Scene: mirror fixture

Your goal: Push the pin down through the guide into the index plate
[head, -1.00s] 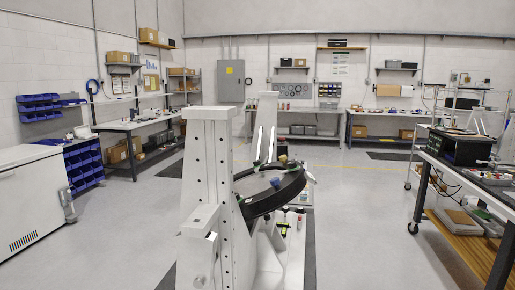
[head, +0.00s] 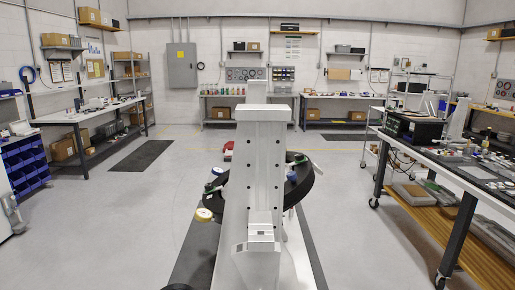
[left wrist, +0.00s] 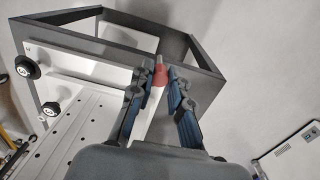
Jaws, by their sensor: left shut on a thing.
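A white upright fixture (head: 262,155) with rows of holes stands at the centre of the head view. A dark ring (head: 302,183) sits behind it. A pale bracket (head: 261,236) projects from its near face; I cannot tell whether it is the guide. In the left wrist view, my left gripper (left wrist: 161,84) is shut on a slim pale piece with a red part (left wrist: 160,77), which may be the pin. Its far end is not clear. I cannot make out the index plate. Neither gripper shows in the head view, and my right gripper is in no view.
A workbench (head: 455,172) with equipment stands at the right, and another bench (head: 95,112) at the left. The floor (head: 150,215) left of the fixture is mostly open. A white perforated surface (left wrist: 88,132) and dark frame bars (left wrist: 60,30) lie close to my left gripper.

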